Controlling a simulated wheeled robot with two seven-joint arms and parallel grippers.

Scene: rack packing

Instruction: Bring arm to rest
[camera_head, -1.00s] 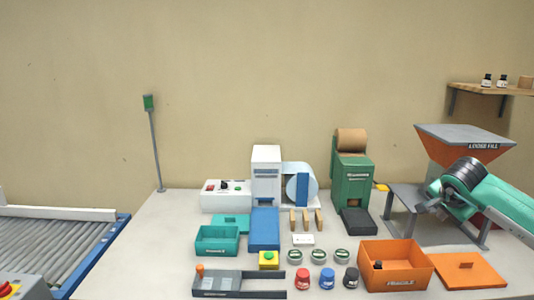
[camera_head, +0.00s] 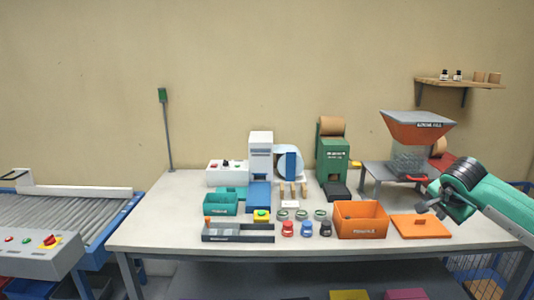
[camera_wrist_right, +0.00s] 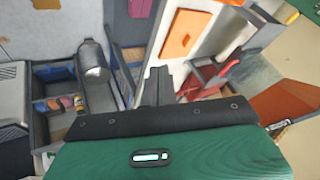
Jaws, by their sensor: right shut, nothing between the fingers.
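My right arm comes in from the right in the head view, a green arm with a dark wrist. My right gripper (camera_head: 426,201) is shut and empty, above the right end of the table near the orange lid. In the right wrist view its dark fingers (camera_wrist_right: 157,86) are together in front of the green wrist housing, with nothing held between them. My left arm and gripper are not in view.
The grey table (camera_head: 150,230) carries an orange bin (camera_head: 361,221), an orange lid (camera_head: 421,227), a teal bin (camera_head: 221,204) and several jars. An orange hopper (camera_head: 418,126) stands behind my right gripper. A roller conveyor (camera_head: 60,216) is at left.

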